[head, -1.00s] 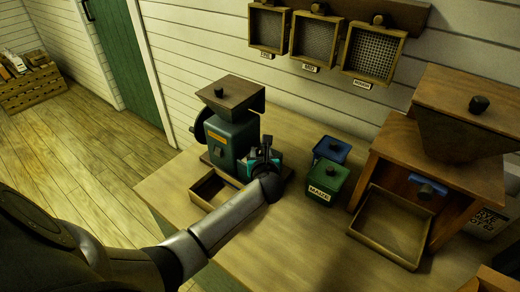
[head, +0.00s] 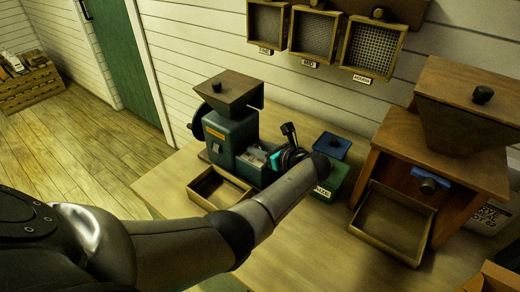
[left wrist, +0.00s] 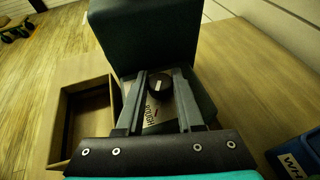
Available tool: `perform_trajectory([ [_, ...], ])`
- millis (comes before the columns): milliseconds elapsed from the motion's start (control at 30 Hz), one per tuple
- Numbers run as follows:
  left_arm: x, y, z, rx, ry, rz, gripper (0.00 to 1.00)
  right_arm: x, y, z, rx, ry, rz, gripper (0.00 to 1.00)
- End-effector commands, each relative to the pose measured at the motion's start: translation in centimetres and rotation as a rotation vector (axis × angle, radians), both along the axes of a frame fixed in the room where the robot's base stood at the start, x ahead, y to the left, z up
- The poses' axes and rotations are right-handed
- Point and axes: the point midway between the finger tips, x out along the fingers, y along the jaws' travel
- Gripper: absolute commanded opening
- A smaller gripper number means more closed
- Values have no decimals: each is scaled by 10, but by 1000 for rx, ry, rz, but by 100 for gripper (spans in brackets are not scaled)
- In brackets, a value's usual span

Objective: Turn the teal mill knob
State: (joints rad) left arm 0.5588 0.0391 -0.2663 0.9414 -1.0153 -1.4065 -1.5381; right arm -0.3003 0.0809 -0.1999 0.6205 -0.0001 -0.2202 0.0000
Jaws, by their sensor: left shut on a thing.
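The teal mill (head: 235,130) has a wooden hopper on top and stands on the table at centre-left. In the head view the knob is hidden at my gripper. My left gripper (head: 272,158) is at the mill's right side. In the left wrist view its two fingers (left wrist: 160,80) stand on either side of the knob, shut on it. My right gripper is in neither view.
An open wooden drawer (head: 218,189) sits in front of the mill. A green canister (head: 334,183) and a blue canister (head: 332,146) stand close right of my gripper.

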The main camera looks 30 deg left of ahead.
Motion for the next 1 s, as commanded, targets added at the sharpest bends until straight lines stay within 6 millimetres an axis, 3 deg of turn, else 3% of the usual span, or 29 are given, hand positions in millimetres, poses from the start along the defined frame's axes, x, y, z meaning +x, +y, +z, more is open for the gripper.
perform_trajectory([
  [400, 0, 1, 0, -1, -1, 9, 0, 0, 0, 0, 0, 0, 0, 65],
  [433, 0, 1, 0, -1, 0, 9, 38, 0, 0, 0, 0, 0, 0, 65],
  [600, 0, 1, 0, -1, 0, 9, 57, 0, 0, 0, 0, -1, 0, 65],
  [700, 0, 1, 0, -1, 0, 8, 66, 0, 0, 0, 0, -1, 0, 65],
  [1000, -1, -3, 1, -1, 1, 6, 66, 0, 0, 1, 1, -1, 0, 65],
])
